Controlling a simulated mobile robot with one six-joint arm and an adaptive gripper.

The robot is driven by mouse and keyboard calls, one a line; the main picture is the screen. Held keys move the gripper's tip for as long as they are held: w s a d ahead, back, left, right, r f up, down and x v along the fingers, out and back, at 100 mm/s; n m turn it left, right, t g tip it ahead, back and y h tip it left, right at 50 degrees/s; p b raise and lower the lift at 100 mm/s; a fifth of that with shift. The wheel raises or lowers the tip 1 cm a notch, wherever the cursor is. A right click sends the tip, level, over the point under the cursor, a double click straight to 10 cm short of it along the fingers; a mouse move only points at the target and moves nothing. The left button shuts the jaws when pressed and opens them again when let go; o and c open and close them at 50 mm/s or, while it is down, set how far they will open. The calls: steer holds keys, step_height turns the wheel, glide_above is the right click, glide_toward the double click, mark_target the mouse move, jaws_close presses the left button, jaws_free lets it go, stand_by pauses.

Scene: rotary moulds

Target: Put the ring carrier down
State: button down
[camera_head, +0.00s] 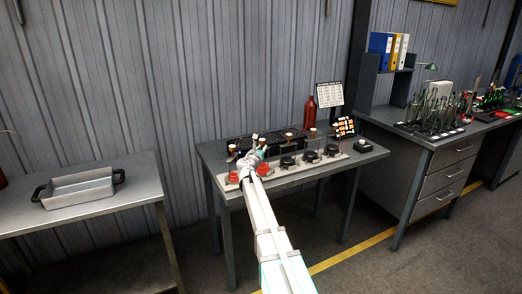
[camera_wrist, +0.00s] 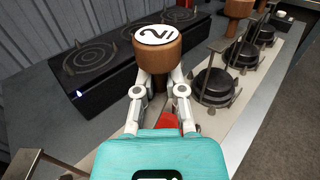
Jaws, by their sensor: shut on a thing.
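In the wrist view, my gripper (camera_wrist: 160,88) is shut on a brown, knob-like piece (camera_wrist: 158,62) with a white top bearing a dark mark. I take it to be part of the ring carrier; its lower part is hidden by the fingers. A red part (camera_wrist: 168,121) shows below and behind the fingers. In the head view, my gripper (camera_head: 256,144) is over the left part of the middle bench (camera_head: 362,160), near two red pieces (camera_head: 265,169). I cannot tell whether the held piece touches anything beneath.
A black unit with ringed round plates (camera_wrist: 112,85) lies left of the gripper. Black moulds (camera_wrist: 214,86) with upright posts stand in a row on a pale strip to the right. A red bottle (camera_head: 309,112) stands behind. A metal tray (camera_head: 78,190) sits on the left table.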

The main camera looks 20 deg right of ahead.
steer(key=c, duration=0.7)
jaws_free()
steer(key=shift+r, duration=0.1)
steer(key=v, duration=1.2)
steer(key=shift+a, duration=0.1)
